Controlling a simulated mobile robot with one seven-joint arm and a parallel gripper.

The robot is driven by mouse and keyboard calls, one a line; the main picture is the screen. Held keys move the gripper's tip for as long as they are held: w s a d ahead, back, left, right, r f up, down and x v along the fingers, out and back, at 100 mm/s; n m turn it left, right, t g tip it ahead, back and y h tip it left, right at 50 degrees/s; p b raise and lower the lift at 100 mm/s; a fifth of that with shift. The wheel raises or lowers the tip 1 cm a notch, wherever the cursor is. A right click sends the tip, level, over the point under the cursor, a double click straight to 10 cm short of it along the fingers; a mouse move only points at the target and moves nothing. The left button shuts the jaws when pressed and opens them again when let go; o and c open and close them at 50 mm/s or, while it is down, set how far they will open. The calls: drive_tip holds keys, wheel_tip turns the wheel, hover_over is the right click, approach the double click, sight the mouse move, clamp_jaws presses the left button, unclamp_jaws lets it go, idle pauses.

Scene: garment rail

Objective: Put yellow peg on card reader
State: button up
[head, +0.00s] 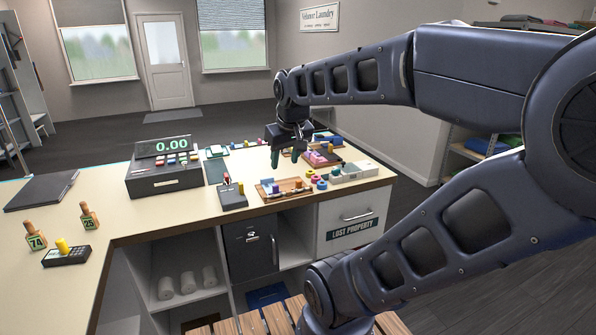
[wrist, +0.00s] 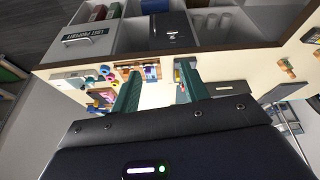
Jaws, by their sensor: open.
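A yellow peg (head: 62,246) stands upright on a small dark keypad device (head: 70,258), which looks like the card reader, at the left front of the counter. My gripper (head: 287,160) is open, with green fingers, above the right part of the counter. It is well to the right of the yellow peg, and nothing shows between its fingers. In the wrist view my gripper (wrist: 160,72) points at the counter's edge, near a wooden tray. A few small yellow items also show near the tray, too small to name.
A cash register (head: 163,172) stands mid-counter, with a dark box with a red knob (head: 232,194) to its right. Wooden tray (head: 284,190), coloured rolls and a white box crowd the right end. Wooden number tags (head: 89,216) stand beside the keypad. The counter between them and the register is clear.

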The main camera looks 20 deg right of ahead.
drive_tip(key=shift+m, duration=0.8)
drive_tip(key=s, duration=0.1)
drive_tip(key=s+d+f, duration=0.2)
drive_tip(key=s, duration=0.1)
drive_tip(key=shift+f, duration=0.25)
